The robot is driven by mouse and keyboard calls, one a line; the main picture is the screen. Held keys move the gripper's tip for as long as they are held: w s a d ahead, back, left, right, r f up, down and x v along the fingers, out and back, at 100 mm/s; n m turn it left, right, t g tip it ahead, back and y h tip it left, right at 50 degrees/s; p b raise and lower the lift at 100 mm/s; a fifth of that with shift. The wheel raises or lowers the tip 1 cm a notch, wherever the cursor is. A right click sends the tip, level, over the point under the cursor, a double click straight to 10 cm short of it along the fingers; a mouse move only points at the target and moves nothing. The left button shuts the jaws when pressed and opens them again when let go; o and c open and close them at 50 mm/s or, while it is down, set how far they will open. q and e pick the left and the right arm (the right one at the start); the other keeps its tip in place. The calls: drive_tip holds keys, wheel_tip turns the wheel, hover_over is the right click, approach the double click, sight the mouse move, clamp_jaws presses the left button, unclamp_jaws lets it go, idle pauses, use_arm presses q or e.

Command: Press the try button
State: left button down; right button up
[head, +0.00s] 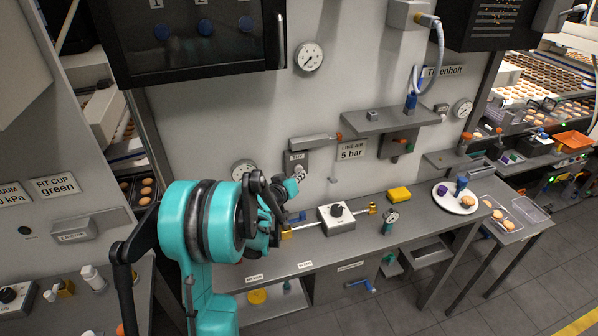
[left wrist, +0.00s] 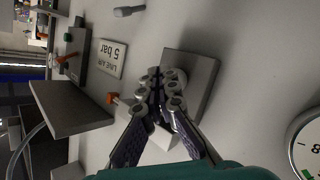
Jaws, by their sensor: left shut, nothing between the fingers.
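A grey wall box with a small dark-lettered label (head: 297,156) is fixed to the pale wall, left of the "LINE AIR 5 bar" sign; the lettering is too small to read surely. In the left wrist view a grey plate (left wrist: 204,72) stands behind my fingertips. No try button shows clearly; the fingertips may hide it. My left gripper (head: 299,174) is shut and empty, with its fingertips just below the label. In the left wrist view the gripper (left wrist: 164,80) overlaps the plate; I cannot tell whether it touches. My right gripper is not in view.
The "LINE AIR 5 bar" sign (head: 351,150) and a grey shelf (head: 390,121) are to the right on the wall. Below, the bench holds a white box with a black knob (head: 337,214), a yellow block (head: 399,194) and a white plate (head: 443,203).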

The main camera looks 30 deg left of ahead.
use_arm(q)
drive_tip(key=shift+w+a, duration=0.35)
drive_tip(key=shift+a, duration=0.05)
idle(0.6)
idle(0.3)
drive_tip(key=shift+s+d+b, duration=0.35)
drive_tip(key=shift+s+d, duration=0.3)
drive_tip(key=shift+d, duration=0.05)
drive_tip(key=shift+s+d+b, duration=0.3)
drive_tip(key=shift+s+d, duration=1.3)
drive_tip(key=shift+d, duration=0.3)
